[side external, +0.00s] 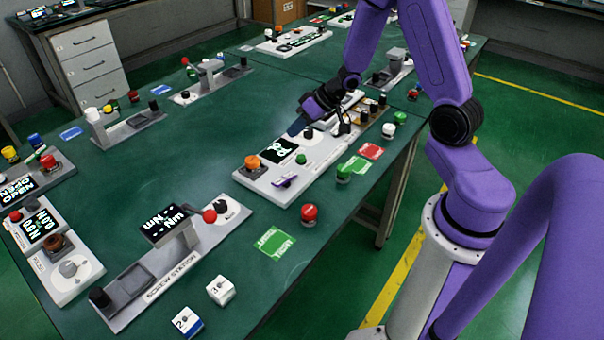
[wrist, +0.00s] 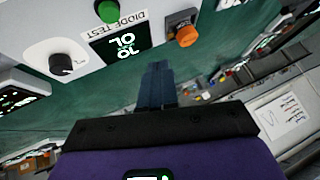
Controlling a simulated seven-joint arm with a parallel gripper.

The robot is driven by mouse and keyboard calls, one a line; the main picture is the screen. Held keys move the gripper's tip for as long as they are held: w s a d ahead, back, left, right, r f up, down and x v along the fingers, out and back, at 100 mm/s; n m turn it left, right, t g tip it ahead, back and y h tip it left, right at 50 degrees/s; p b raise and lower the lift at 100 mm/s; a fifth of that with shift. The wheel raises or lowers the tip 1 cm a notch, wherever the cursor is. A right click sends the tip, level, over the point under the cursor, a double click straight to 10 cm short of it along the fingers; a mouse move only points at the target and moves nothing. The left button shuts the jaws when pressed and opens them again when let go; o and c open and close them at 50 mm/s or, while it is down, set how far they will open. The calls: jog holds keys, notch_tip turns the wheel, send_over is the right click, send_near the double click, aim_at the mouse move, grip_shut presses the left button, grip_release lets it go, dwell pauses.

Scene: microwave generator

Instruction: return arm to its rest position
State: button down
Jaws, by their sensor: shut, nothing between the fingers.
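My gripper (side external: 297,128) is in the side external view, low over the far edge of the grey panel with the microwave generator controls (side external: 268,184). Its dark blue fingers are together and hold nothing. My purple arm reaches in from the right, bent at the elbow. I cannot tell whether the fingertips touch the panel.
A screw station (side external: 140,294) with a red-tipped lever stands at front left. Loose buttons, such as a red one (side external: 309,214), and a green card (side external: 273,242) lie near the table's right edge. More panels stand at left and back. The green table (side external: 150,190) is bare in its middle.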

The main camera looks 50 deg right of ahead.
jog(key=s+a+r+n+g+h, duration=0.25)
jog(key=s+a+r+n, duration=0.45)
jog(key=s+a, duration=0.45)
jog(key=s+a+r+n+g, duration=0.1)
jog(key=s+r+n+g, duration=0.1)
jog(key=s, duration=0.7)
jog(key=s+a+r+n+g, duration=0.1)
jog(key=s+r+n+g, duration=0.1)
jog(key=s, duration=0.7)
jog(key=shift+r+n+h, duration=0.45)
jog(key=shift+n, duration=0.25)
